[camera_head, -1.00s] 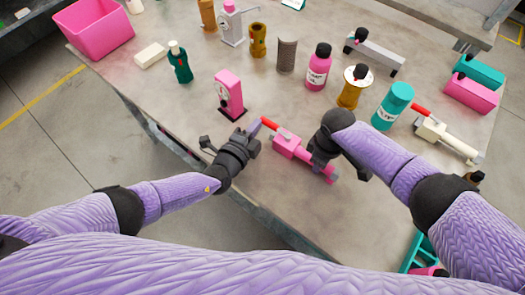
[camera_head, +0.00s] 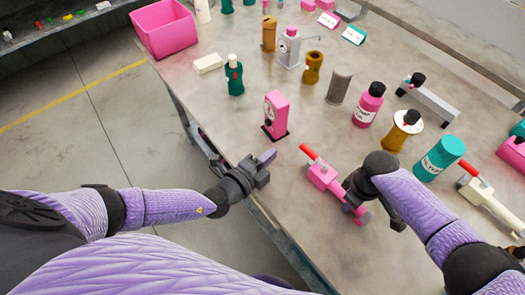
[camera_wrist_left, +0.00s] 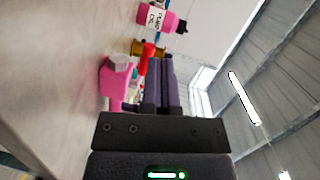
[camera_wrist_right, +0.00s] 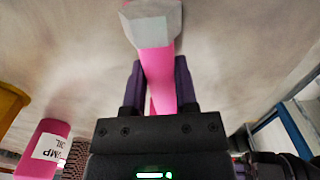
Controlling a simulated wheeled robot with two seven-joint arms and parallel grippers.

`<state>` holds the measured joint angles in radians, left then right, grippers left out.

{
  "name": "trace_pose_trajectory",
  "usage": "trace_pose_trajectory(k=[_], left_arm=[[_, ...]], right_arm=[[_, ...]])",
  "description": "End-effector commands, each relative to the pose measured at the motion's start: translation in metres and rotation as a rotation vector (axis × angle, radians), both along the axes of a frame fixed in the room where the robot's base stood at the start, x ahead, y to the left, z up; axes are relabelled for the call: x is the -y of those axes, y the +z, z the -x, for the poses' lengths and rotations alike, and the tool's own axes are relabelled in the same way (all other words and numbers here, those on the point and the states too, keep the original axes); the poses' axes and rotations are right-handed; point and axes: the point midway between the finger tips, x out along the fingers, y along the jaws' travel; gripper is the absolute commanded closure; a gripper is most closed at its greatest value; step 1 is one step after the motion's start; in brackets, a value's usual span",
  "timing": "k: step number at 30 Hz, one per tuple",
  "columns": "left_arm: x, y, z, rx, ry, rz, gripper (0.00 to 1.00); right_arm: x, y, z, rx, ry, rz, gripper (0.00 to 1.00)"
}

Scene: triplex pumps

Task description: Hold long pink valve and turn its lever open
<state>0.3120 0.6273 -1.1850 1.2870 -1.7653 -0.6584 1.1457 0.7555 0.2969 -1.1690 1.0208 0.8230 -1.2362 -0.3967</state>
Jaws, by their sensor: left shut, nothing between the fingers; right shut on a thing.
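The long pink valve (camera_head: 323,177) lies low over the near part of the table, its red lever (camera_head: 308,152) sticking out up and to the left. My right gripper (camera_head: 352,190) is shut on the valve's pink body. The right wrist view shows the pink body (camera_wrist_right: 158,70) between the fingers, with a grey hexagonal end beyond. My left gripper (camera_head: 268,157) is shut and empty, left of the lever and apart from it, above the table's front edge. In the left wrist view the valve (camera_wrist_left: 115,82) and lever (camera_wrist_left: 147,57) show beyond the shut fingers (camera_wrist_left: 168,80).
A pink pump (camera_head: 276,113) stands just beyond my left gripper. A pink bottle (camera_head: 369,105), a brass part (camera_head: 402,130), a teal bottle (camera_head: 440,157) and a white valve (camera_head: 485,198) stand or lie beyond and right of my right arm. Bare table lies between pump and valve.

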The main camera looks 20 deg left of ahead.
Motion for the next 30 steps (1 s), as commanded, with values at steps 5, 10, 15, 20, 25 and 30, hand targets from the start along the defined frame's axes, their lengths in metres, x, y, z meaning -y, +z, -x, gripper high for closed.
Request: trace_pose_trajectory(k=[5, 10, 15, 20, 25, 30], left_arm=[[-0.044, 0.006, 0.013, -0.001, -0.001, -0.003, 1.00], [-0.062, 0.008, 0.018, -0.002, -0.001, 0.000, 1.00], [-0.063, 0.009, 0.018, -0.002, -0.001, 0.002, 1.00], [-0.063, 0.009, 0.018, -0.002, -0.001, 0.002, 1.00], [-0.063, 0.009, 0.018, -0.002, -0.001, 0.002, 1.00], [-0.063, 0.009, 0.018, -0.002, -0.001, 0.002, 1.00]], right_arm=[[0.000, 0.000, 0.000, 0.000, 0.000, -0.001, 1.00], [0.000, 0.000, 0.000, 0.001, -0.001, 0.000, 1.00], [0.000, 0.000, 0.000, 0.001, -0.001, 0.000, 1.00], [0.000, 0.000, 0.000, 0.001, -0.001, 0.000, 0.47], [0.000, 0.000, 0.000, 0.001, -0.001, 0.000, 0.22], [0.000, 0.001, 0.000, 0.001, -0.001, 0.000, 0.22]])
